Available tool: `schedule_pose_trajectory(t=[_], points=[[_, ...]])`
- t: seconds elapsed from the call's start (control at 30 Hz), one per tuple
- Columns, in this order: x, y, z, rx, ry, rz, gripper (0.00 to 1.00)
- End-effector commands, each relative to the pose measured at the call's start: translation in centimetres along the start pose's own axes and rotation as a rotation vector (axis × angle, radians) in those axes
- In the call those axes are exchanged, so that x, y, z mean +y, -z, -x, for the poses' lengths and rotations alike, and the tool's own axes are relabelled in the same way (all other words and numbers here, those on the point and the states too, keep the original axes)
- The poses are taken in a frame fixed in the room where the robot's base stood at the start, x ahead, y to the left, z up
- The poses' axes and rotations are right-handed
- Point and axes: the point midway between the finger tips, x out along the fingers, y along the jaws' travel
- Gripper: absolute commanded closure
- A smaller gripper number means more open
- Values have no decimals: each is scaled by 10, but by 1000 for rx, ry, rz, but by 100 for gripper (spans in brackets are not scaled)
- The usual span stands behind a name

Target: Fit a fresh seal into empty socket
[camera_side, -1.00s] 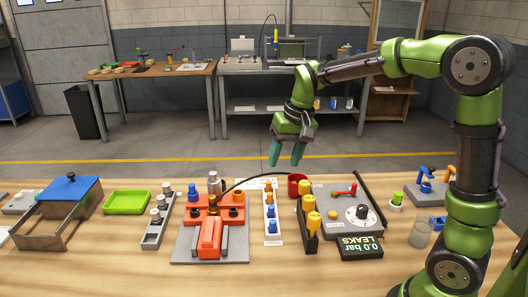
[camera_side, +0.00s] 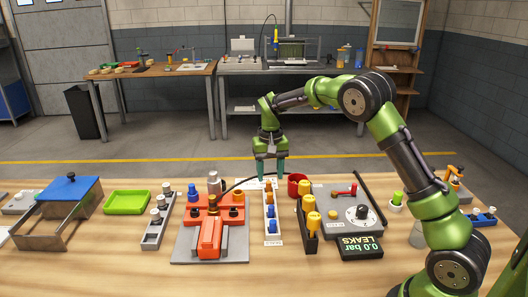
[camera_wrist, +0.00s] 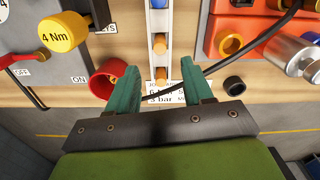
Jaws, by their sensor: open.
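My gripper (camera_side: 270,178) hangs pointing down behind the far end of a white rack (camera_side: 273,238) of small orange and blue seals. In the wrist view its two teal fingers (camera_wrist: 160,82) are apart, with nothing held between them. An orange seal (camera_wrist: 160,76) on the rack shows between and beyond the fingertips; another orange one (camera_wrist: 159,43) stands farther along. The red-orange fixture (camera_side: 211,236) stands left of the rack. In the wrist view it has an orange-rimmed round socket (camera_wrist: 230,44); I cannot tell whether this is empty. A black ring (camera_wrist: 233,83) lies beside the fixture.
A red cup (camera_side: 298,185) stands close right of my gripper. A black hose (camera_side: 240,183) arches near the gripper. A display (camera_side: 359,247) reads 0.0 bar LEAKS. A green tray (camera_side: 127,202) sits left.

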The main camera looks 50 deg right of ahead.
Motion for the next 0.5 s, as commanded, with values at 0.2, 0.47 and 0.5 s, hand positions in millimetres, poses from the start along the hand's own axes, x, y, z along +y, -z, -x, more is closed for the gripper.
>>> schedule_pose_trajectory(t=[0.2, 0.47, 0.5], points=[[0, 0, -26, -1, 1, 0, 49], [0, -3, -54, -3, -1, 0, 49], [0, -4, -61, -4, -1, 0, 49]])
